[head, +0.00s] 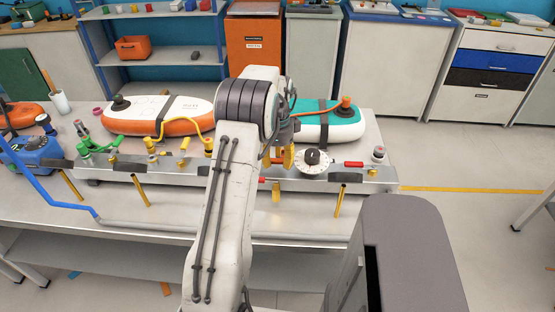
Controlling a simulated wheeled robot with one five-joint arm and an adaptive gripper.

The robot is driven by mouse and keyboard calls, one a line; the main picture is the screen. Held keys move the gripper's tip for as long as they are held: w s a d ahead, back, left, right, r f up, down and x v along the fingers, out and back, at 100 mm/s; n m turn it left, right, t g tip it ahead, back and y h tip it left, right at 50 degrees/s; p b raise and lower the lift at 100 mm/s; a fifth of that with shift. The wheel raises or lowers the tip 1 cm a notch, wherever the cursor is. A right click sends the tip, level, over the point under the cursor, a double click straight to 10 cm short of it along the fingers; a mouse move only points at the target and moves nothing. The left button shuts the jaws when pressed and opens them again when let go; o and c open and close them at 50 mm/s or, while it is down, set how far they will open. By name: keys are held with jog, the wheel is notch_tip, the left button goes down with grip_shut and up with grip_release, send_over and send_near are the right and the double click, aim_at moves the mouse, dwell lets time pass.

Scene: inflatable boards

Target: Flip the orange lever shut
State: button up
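My arm reaches forward over the workbench (250,222) in the head view. My gripper (283,165) points down at the metal manifold rail, just left of a white round dial (313,161) with a black knob. Yellow-orange parts show at the gripper's end. I cannot tell fingertips from fittings there, nor whether the fingers are open or shut. I cannot single out the orange lever for certain, as my arm and gripper cover part of the rail (345,184). An orange hose (318,111) runs from near the gripper to an orange cap (346,101) on the teal-and-white board (345,124).
A red handle (353,164) lies right of the dial. Green (100,148) and yellow (152,146) valves stand on the rail's left. An orange-and-white board (160,116) lies behind it. A blue pump (34,151) stands far left. Open floor lies right of the bench.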

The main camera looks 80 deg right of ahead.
grip_shut()
dwell(0.3)
jog(key=d+n+p, duration=0.1)
jog(key=n, duration=0.1)
jog(key=d+n+p, duration=0.1)
jog(key=n, duration=0.1)
jog(key=shift+w+d, duration=0.2)
jog(key=d+n+p, duration=0.1)
jog(key=n, duration=0.1)
jog(key=w+n, duration=0.1)
jog(key=shift+d+n+p, duration=0.35)
jog(key=shift+n, duration=0.05)
jog(key=shift+w+d+f+n+p, duration=0.1)
jog(key=shift+w+d+n+p, duration=0.25)
jog(key=shift+w+n, duration=0.9)
jog(key=shift+w+d+r+n+p, duration=0.1)
jog(key=shift+w+d+n+p, duration=0.3)
jog(key=shift+n, duration=1.75)
jog(key=shift+w+d+f+n+p, duration=0.15)
jog(key=shift+w+d+n, duration=0.45)
jog(key=shift+n, duration=1.1)
jog(key=shift+w+a, duration=0.2)
